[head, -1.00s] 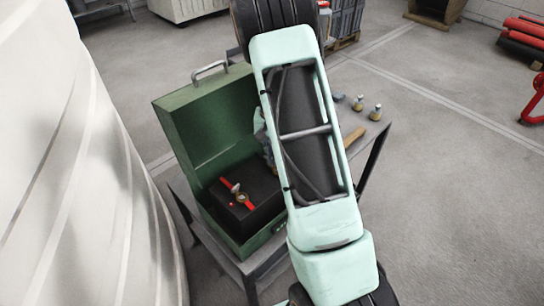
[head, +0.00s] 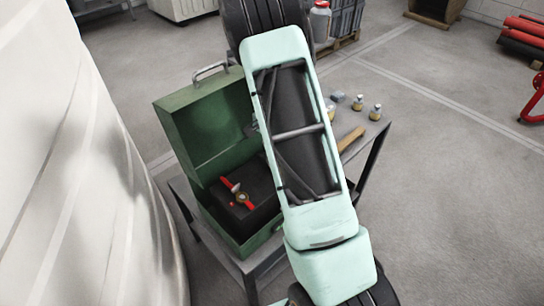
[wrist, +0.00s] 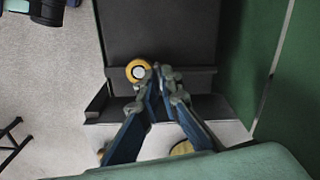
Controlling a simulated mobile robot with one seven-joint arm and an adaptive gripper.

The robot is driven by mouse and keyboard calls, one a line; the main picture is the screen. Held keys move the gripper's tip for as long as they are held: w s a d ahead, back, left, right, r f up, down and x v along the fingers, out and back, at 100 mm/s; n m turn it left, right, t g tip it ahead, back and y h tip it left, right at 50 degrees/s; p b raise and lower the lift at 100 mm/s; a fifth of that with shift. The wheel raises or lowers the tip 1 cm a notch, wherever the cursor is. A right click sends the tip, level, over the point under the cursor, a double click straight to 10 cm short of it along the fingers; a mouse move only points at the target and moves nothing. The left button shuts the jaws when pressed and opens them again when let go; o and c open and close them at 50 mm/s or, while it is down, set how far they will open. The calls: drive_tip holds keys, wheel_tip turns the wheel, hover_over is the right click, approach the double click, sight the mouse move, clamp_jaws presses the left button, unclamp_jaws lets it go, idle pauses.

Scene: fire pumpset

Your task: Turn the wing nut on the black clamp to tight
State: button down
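My gripper (wrist: 162,72) shows in the wrist view with its two blue-grey fingers converging. The tips are close together and appear shut, with nothing clearly seen between them. In the head view my own arm hides most of it; only a small grey part shows by the toolbox lid. A round yellow piece with a white top (wrist: 138,70) is just left of the fingertips in the wrist view; I cannot tell whether they touch. I cannot make out the black clamp or its wing nut in either view.
An open green toolbox (head: 172,126) stands on a grey table (head: 352,160), its raised lid close to my arm. Small brass-coloured pieces (head: 375,113) and a wooden handle (head: 350,138) are right of my arm.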

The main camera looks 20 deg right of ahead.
drive_tip(key=c, duration=2.2)
unclamp_jaws()
drive_tip(key=shift+o, duration=0.2)
drive_tip(key=shift+r, duration=0.15)
wheel_tip(320, 180, up, 12)
